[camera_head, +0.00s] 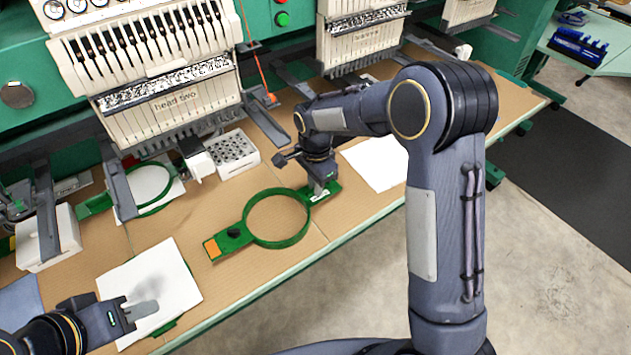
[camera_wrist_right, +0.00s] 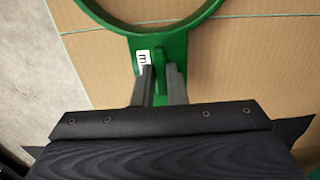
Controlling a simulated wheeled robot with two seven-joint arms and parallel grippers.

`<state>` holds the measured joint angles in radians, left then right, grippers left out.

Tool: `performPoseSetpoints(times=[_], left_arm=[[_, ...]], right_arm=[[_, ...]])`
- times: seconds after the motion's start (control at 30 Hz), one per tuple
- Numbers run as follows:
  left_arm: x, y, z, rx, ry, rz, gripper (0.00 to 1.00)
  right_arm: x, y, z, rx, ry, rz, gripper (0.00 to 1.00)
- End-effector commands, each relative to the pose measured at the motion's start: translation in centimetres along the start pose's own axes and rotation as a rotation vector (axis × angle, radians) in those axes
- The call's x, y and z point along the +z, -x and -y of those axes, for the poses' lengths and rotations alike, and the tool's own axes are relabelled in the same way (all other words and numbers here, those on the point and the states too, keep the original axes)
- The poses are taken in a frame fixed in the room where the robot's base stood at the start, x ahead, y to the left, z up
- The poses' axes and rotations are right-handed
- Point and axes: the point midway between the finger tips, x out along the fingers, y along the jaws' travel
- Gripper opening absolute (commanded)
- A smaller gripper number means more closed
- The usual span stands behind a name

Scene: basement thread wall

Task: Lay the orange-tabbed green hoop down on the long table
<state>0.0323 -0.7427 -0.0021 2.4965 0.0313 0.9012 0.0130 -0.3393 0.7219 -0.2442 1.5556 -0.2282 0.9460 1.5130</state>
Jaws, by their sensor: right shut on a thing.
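The green hoop (camera_head: 283,245) with the orange tab (camera_head: 211,248) is at the middle of the long table (camera_head: 335,225), flat or nearly so. I cannot tell whether it touches the tabletop or is slightly above it. My right gripper (camera_head: 321,188) is shut on the hoop's arm opposite the orange tab. In the right wrist view the fingers (camera_wrist_right: 161,85) pinch a ridge on that arm beside a white label, and the hoop's ring (camera_wrist_right: 150,32) extends away over the brown surface. My left gripper (camera_head: 142,309) is over a white sheet at the lower left; its finger opening is unclear.
A second green hoop (camera_head: 183,188) with white cloth lies at the left under the embroidery machine (camera_head: 170,95). A white holed box (camera_head: 232,152) stands behind the held hoop. White sheets lie to the left (camera_head: 180,275) and right (camera_head: 378,162). The table's front edge is near.

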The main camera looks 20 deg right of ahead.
Motion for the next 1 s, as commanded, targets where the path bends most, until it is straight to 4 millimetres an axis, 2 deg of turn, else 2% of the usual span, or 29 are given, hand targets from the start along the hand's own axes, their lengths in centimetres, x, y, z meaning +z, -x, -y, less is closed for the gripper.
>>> performPoseSetpoints(times=[0.6,0.63,0.8,1.0], left_arm=[[0.14,-0.28,0.13,0.0,0.0,0.0,0.33],[0.11,-0.21,0.1,0.0,0.0,0.0,0.33],[0.1,-0.2,0.09,0.0,0.0,0.0,0.33],[0.1,-0.2,0.09,0.0,0.0,0.0,0.33]], right_arm=[[0.02,-0.47,0.02,-0.001,0.001,0.0,0.0],[0.02,-0.36,0.03,-0.001,0.001,0.0,0.16],[0.02,-0.35,0.02,-0.001,0.001,0.0,0.37],[0.0,-0.37,0.01,0.0,0.0,0.0,0.37]])
